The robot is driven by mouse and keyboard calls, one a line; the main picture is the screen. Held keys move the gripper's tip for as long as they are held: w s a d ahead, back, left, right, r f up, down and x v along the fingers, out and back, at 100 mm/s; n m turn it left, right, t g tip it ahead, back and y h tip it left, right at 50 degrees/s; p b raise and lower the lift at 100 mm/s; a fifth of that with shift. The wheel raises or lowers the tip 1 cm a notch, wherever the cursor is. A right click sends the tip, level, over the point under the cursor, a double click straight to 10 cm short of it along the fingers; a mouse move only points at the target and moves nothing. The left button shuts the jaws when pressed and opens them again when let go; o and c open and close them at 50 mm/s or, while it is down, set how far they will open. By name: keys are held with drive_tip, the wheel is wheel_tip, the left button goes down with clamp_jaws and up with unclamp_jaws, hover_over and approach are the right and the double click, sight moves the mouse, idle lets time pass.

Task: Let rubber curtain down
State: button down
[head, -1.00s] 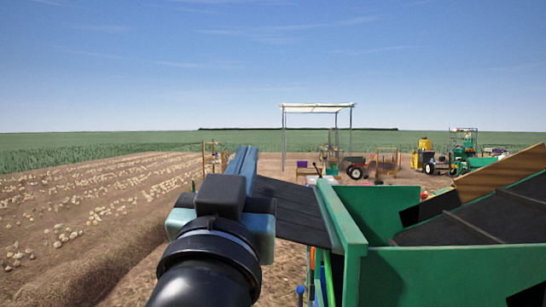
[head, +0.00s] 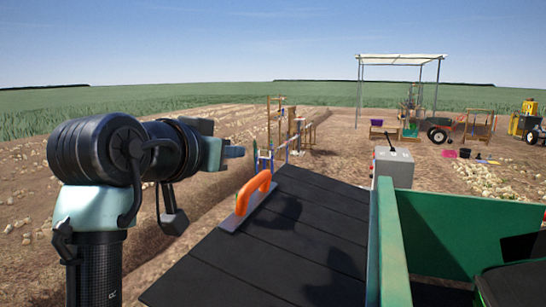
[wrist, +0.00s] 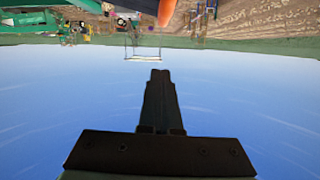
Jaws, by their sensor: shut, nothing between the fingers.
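The black rubber curtain (head: 300,222) is a panel of wide dark strips in the head view. It spreads out nearly flat to the left of the green machine wall (head: 393,245). An orange handle (head: 254,194) on a pale base sits on the curtain's left edge; an orange piece (wrist: 166,10) also shows at the top of the upside-down wrist view. My gripper (head: 236,152) is above and slightly left of the handle, apart from it, pointing right. In the wrist view its fingers (wrist: 160,75) are together and empty against the sky.
The green bin's walls fill the lower right. A grey control box (head: 394,168) stands behind the curtain's far right corner. Wooden frames (head: 290,125), a canopy (head: 402,60) and carts are further back. Open soil lies to the left, and the air above the curtain is free.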

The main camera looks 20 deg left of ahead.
drive_tip(key=shift+w+a+r+p, duration=0.15)
drive_tip(key=shift+w+p, duration=0.1)
drive_tip(key=shift+p, duration=0.1)
drive_tip(key=p, duration=0.6)
hover_over(252, 181)
drive_tip(key=shift+w+f, duration=0.25)
drive_tip(key=shift+f, duration=0.75)
drive_tip(key=shift+s+f+p, duration=0.2)
drive_tip(key=shift+f+p, duration=0.15)
drive_tip(key=shift+f, duration=0.85)
drive_tip(key=shift+f+p, duration=0.3)
drive_tip(key=shift+f, duration=0.65)
